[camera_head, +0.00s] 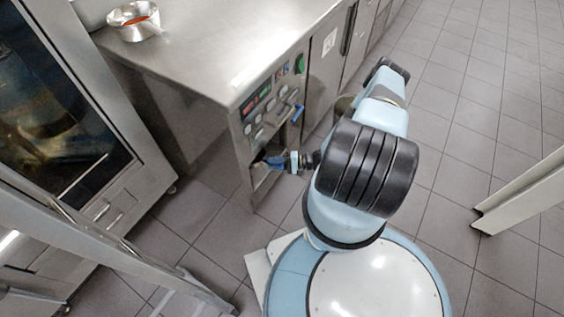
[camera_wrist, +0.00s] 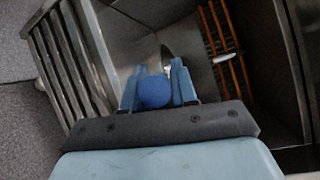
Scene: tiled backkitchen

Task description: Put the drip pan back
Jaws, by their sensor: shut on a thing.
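In the wrist view my gripper (camera_wrist: 157,84) has its two blue fingers closed on a round blue knob (camera_wrist: 155,91). Grey metal surfaces lie just past the knob; I cannot tell which of them is the drip pan, or whether the knob belongs to it. In the head view my gripper (camera_head: 272,163) reaches into the low opening at the end of the steel counter unit (camera_head: 243,150), below its control panel (camera_head: 272,95). My wrist and the opening's edge hide most of what is held there.
Slatted metal bars (camera_wrist: 68,62) stand left of my gripper, and orange rods (camera_wrist: 217,45) are at its right. A blue lever (camera_head: 297,113) sticks out above the opening. A steel pan (camera_head: 133,31) stands on the counter. An oven (camera_head: 70,95) is at left.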

